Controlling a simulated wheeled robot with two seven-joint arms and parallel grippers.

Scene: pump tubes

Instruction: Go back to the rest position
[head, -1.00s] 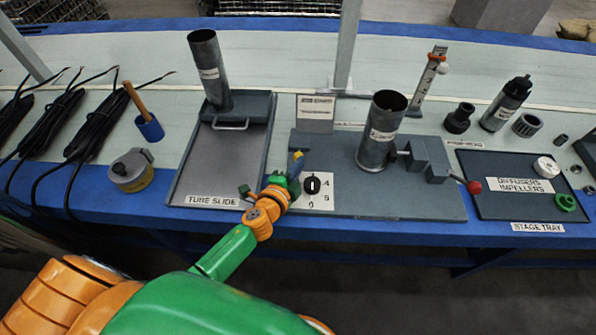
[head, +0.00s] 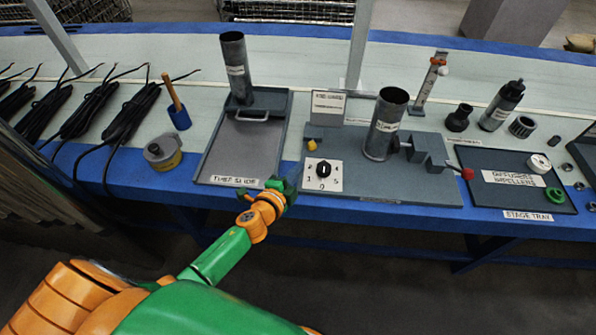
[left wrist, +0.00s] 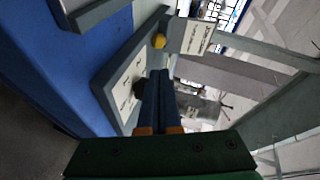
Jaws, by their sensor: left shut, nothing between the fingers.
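My left gripper (head: 294,180) is shut and empty, with its arm coming in from the lower left of the head view. It is just in front of the blue table edge, near the left side of the white dial plate (head: 334,184) with its black knob (head: 323,169). In the left wrist view the shut fingers (left wrist: 162,85) point toward the fixture, with the dial plate (left wrist: 125,92) to their left and partly hidden. My right gripper does not show.
The tube slide tray (head: 218,165) holds one upright tube (head: 236,66). Another tube (head: 385,124) stands on the grey fixture. The stage tray (head: 480,198) is at right. The floor before the table is clear.

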